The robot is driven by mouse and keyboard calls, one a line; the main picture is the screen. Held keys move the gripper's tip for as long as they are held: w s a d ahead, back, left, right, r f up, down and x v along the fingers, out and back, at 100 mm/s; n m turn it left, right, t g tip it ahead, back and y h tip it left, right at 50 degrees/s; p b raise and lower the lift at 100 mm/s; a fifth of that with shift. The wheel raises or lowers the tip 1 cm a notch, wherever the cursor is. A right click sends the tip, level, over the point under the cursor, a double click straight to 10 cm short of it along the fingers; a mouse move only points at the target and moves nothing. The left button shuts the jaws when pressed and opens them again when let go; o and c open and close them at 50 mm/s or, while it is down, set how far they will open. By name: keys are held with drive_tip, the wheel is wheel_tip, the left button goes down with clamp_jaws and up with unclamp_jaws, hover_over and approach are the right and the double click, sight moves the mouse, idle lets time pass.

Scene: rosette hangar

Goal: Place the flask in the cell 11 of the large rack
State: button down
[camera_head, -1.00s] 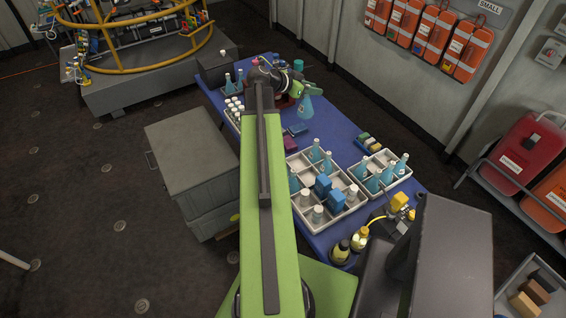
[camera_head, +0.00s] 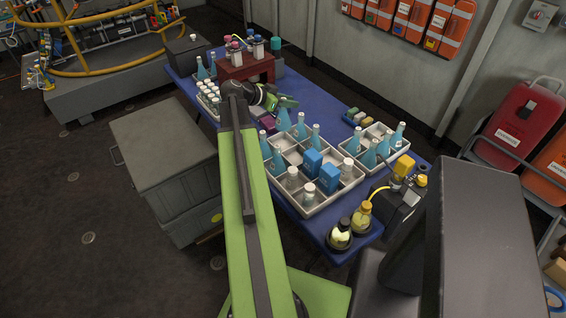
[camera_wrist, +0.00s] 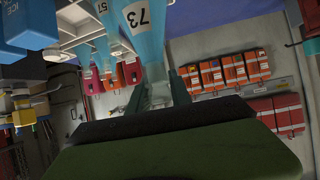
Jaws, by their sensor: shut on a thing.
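My gripper (camera_head: 284,102) is shut on a blue flask (camera_head: 284,121), held upright by its neck at the back edge of the large rack. In the wrist view this flask (camera_wrist: 143,28) bears the number 73 and sits between the fingers. I cannot tell whether its base is above the rack or inside a cell. The large rack (camera_head: 336,201) is a pale divided tray holding several blue flasks, blue boxes (camera_head: 312,162) and white-capped jars (camera_head: 292,179). Some cells look empty. No cell numbers are readable.
A smaller rack (camera_head: 357,167) with blue flasks stands to the right. White-capped vials (camera_head: 209,97) and a dark red stand (camera_head: 246,68) are at the back left.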

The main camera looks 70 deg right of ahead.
sight(289, 125)
drive_tip(key=shift+f, duration=0.35)
wheel_tip(289, 125, down, 10)
drive_tip(key=b, duration=1)
drive_tip(key=shift+f, duration=0.15)
drive_tip(key=shift+r, duration=0.25)
drive_tip(key=shift+f, duration=0.2)
drive_tip(key=c, duration=1.2)
unclamp_jaws()
drive_tip(key=shift+o, duration=0.2)
